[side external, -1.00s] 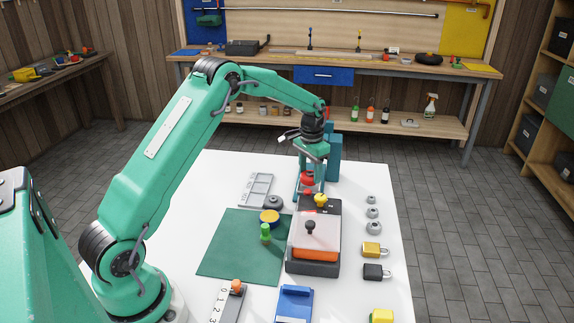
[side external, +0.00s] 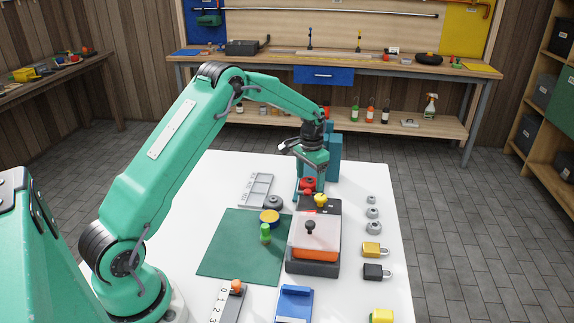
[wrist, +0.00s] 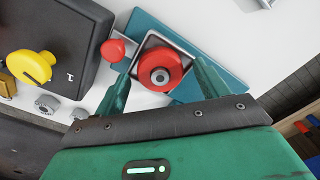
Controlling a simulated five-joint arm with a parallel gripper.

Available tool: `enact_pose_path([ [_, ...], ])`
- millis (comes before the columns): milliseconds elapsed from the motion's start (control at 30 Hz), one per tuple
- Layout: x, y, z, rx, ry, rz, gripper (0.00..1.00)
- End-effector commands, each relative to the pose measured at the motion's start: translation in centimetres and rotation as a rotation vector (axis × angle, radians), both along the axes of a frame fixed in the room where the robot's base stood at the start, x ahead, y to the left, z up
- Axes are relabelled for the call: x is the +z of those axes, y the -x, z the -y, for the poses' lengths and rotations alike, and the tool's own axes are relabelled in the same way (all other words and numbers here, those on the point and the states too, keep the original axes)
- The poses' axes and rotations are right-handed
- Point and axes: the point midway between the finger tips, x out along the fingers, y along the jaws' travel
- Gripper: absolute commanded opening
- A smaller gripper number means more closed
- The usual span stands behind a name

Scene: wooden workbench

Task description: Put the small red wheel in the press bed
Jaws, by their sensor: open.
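The small red wheel (wrist: 160,70), with a grey hub, appears to sit within a square, pale-rimmed press bed (wrist: 150,38) on a teal base (wrist: 185,27) in the wrist view. The wheel also shows in the side view (side external: 307,184), below my gripper (side external: 311,178). My gripper (wrist: 164,78) is open, with one finger on each side of the wheel and a visible gap on the right. The wheel's underside is hidden, so I cannot tell how fully it rests in the bed.
A small red knob (wrist: 113,50) stands close beside the bed. A dark box with a yellow knob (side external: 320,200) is just in front. The teal press column (side external: 334,158) rises behind my gripper. Grey knobs (side external: 372,213) and padlocks (side external: 374,250) line the table's right side.

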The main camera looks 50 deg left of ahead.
Motion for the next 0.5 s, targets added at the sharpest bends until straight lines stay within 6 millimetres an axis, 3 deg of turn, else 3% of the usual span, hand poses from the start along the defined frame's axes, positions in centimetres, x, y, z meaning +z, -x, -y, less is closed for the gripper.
enact_pose_path([
  [267, 0.7, 0.0, 0.0, 0.000, -0.001, 0.002, 0.73],
  [500, 3.2, -0.1, 0.0, 0.000, -0.001, 0.004, 0.73],
])
